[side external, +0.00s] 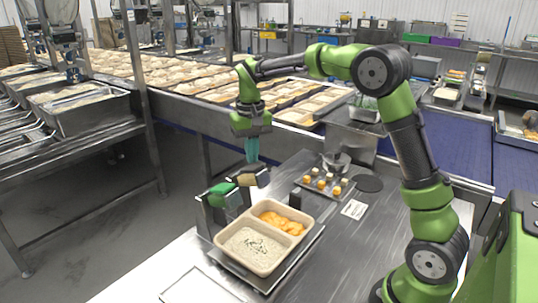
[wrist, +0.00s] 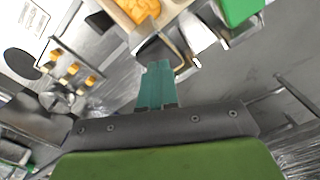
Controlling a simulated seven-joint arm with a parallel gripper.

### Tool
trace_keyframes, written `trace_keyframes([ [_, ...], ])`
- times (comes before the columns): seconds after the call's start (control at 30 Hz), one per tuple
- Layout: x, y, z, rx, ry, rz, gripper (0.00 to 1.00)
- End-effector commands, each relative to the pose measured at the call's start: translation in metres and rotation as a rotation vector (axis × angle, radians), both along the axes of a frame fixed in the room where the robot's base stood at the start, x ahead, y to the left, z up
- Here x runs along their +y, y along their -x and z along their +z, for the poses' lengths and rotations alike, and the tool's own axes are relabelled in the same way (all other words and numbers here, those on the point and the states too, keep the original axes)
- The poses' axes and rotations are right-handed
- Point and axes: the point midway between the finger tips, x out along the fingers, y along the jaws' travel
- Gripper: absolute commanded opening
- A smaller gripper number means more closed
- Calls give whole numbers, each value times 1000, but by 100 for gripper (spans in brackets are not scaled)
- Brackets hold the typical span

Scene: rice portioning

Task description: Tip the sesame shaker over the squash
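A tan two-part tray (side external: 217,241) holds white rice (side external: 252,244) with dark flecks, and orange squash (side external: 282,222) in its back right compartment. The squash also shows at the top of the wrist view (wrist: 140,9). My gripper (side external: 252,161) points down above and behind the tray. Its teal fingers (wrist: 157,65) are together with nothing visible between them. A tan-topped piece (side external: 248,179) and a green-topped piece (side external: 220,189) stand beside the tray's back left. A small black block (side external: 295,200) stands at the tray's back edge. I cannot tell which is the sesame shaker.
A small rack (side external: 309,184) of orange and pale pieces stands at the back right, beside a black disc (side external: 368,183) and a white card (side external: 354,209). The steel table (side external: 345,255) is clear right of the tray. A loaded conveyor (side external: 185,75) runs behind.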

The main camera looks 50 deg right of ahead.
Motion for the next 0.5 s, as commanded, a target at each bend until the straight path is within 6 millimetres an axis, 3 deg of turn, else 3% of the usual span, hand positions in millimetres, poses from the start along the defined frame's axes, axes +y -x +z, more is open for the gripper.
trace_keyframes([
  [0.5,0,0,-10,1,0,0,0],
])
